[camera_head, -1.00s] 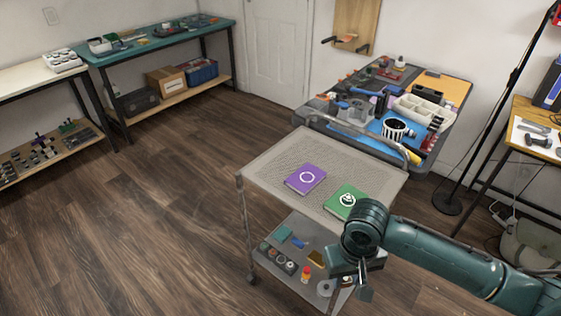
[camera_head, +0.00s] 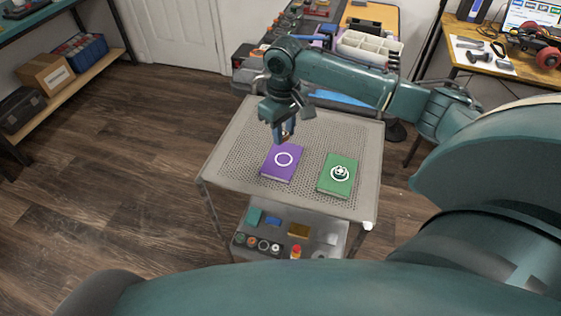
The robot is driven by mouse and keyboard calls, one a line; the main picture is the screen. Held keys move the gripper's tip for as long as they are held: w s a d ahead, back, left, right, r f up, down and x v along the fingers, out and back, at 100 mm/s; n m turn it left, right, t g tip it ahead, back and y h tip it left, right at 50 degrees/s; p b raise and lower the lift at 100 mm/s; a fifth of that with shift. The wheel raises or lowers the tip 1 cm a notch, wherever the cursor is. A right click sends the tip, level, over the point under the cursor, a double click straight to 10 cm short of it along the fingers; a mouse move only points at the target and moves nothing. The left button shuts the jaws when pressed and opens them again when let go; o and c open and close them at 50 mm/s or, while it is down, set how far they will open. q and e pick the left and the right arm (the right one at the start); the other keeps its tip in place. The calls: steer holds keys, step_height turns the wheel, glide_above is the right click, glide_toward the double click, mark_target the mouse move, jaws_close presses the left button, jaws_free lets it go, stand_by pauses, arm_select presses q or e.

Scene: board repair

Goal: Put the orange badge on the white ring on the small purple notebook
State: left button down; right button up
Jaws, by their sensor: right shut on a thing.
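The small purple notebook (camera_head: 283,173) lies on the top shelf of the grey cart. My right gripper (camera_head: 284,138) points down at the far edge of the purple notebook. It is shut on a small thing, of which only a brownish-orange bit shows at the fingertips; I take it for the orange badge. I cannot tell its exact height above the notebook. My left gripper is not in view.
A green notebook (camera_head: 339,176) with a white ring and a dark and white mark lies right of the purple one. The cart's perforated top (camera_head: 235,150) is otherwise clear. Small items, including a red-capped bottle (camera_head: 296,252), stand on its lower shelf. A cluttered workbench (camera_head: 368,43) stands behind.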

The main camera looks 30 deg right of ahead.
steer(key=shift+w+d, duration=0.4)
steer(key=shift+d, duration=0.05)
glide_above(285, 160)
step_height(285, 160, down, 5)
steer(key=shift+r, duration=0.1)
step_height(285, 160, down, 4)
steer(key=shift+f+b, duration=0.2)
steer(key=shift+b, duration=0.15)
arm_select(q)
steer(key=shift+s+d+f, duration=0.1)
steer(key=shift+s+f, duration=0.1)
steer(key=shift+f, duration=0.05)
arm_select(e)
steer(key=o, duration=0.9)
